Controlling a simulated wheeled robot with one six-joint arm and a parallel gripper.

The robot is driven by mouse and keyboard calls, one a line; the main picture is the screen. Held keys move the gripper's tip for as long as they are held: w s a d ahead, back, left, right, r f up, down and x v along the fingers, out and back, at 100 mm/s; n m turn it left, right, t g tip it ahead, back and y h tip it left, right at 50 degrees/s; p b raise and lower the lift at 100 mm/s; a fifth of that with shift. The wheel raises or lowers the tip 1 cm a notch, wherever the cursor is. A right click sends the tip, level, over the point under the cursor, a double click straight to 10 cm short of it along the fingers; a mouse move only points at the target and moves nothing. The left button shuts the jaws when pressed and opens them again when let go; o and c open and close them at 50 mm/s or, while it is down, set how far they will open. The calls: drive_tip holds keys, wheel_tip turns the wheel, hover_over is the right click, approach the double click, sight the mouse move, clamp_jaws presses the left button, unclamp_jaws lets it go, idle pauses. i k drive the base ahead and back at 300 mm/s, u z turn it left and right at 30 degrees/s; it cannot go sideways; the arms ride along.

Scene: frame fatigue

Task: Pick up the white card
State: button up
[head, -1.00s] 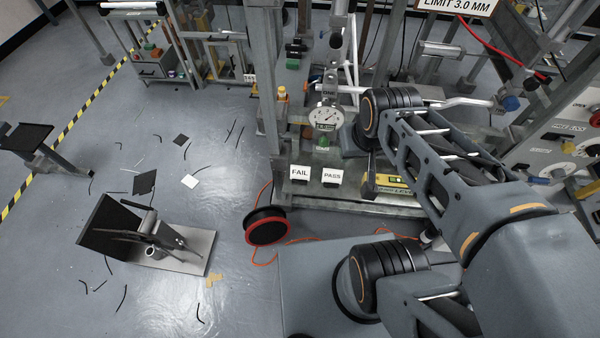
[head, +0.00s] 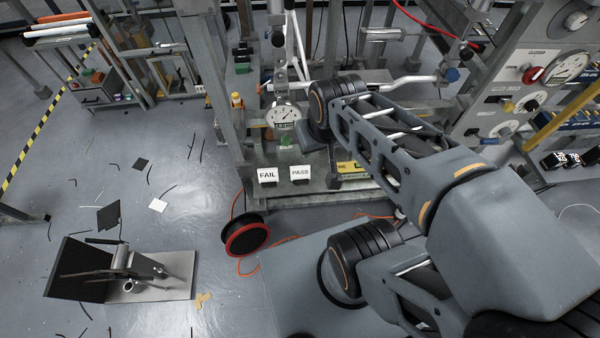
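A small plain white card (head: 158,205) lies flat on the grey floor at the left, beside a dark square piece (head: 108,216). Two other white cards stand upright on the edge of the test bench: one marked FAIL (head: 267,175) and one marked PASS (head: 300,173). My arm fills the right side and reaches toward the bench. My gripper does not show; the far end of the arm is hidden or out of view. Nothing is seen touching any of these cards.
A metal stand with a black plate (head: 150,283) sits on the floor at lower left. A black and red cable reel (head: 246,234) with orange cable lies before the bench. A dial gauge (head: 283,115) is above the cards. Dark scraps litter the floor, with bare floor between them.

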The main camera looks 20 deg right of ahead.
sight(269, 176)
drive_tip(key=k, duration=0.5)
drive_tip(key=u, duration=2.1)
drive_tip(key=i, duration=1.4)
drive_tip(key=z, duration=2.3)
